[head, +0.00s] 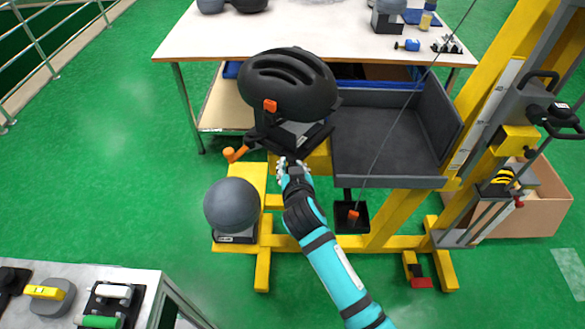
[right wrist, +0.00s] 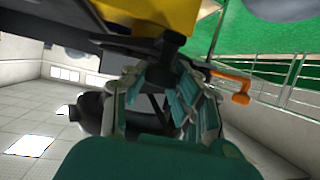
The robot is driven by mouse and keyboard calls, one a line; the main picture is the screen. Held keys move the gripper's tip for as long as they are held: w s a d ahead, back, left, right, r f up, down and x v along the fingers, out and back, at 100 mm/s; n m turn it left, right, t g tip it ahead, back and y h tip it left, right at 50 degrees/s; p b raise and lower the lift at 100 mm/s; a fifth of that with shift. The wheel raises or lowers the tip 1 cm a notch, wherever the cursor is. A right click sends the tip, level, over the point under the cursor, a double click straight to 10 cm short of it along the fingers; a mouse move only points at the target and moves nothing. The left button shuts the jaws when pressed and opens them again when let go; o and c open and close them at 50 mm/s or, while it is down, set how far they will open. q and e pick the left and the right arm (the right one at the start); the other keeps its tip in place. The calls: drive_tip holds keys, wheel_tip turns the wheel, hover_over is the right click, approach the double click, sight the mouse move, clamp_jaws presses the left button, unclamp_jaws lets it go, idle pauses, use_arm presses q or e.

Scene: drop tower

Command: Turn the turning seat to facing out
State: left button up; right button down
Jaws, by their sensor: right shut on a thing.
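The turning seat (head: 318,139) is a black plate on the yellow stand, tilted in the head view, with a black helmet (head: 292,84) resting over it. An orange lever (head: 236,153) sticks out to the left below the helmet; an orange lever also shows in the right wrist view (right wrist: 238,87). My right gripper (head: 287,168) is at the seat's near side, just below the plate. In the right wrist view its fingers (right wrist: 170,88) close around a dark handle-like part (right wrist: 172,45) under the seat. The grip itself is partly hidden. My left gripper is out of view.
A grey ball-shaped weight (head: 232,205) stands on the yellow base, left of my right arm. A dark grey catch box (head: 388,135) is right of the seat. A thin cable runs diagonally over it. A white table (head: 290,40) stands behind; green floor is open at left.

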drive_tip(key=shift+a+f, duration=0.1)
drive_tip(key=shift+f, duration=0.05)
idle(0.3)
drive_tip(key=c, duration=1)
unclamp_jaws()
drive_tip(key=v, duration=1.2)
drive_tip(key=shift+a, duration=0.1)
drive_tip(key=shift+c, duration=0.5)
